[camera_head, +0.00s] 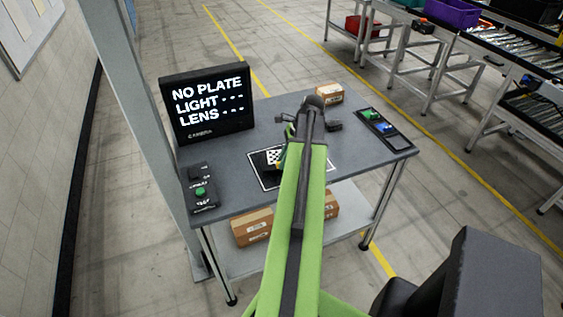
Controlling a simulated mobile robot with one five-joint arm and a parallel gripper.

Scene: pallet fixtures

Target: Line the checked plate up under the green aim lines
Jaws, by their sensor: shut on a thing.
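The checked plate (273,157), black and white, shows just left of my green arm, over the white-outlined black mat (262,179) on the grey table. My gripper (282,156) is at the plate's right edge, largely hidden behind my arm, and is shut on the plate. The arm also covers the plate's right side. I cannot tell whether the plate touches the mat or is held above it. The black monitor (208,103) at the table's back left reads "NO PLATE", with dashes after "LIGHT" and "LENS". No green aim lines show.
A control box (201,193) with a green button sits at the table's left. A small carton (329,92) and a tray with green and blue items (381,123) are on the right. Cartons (252,227) lie on the lower shelf.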

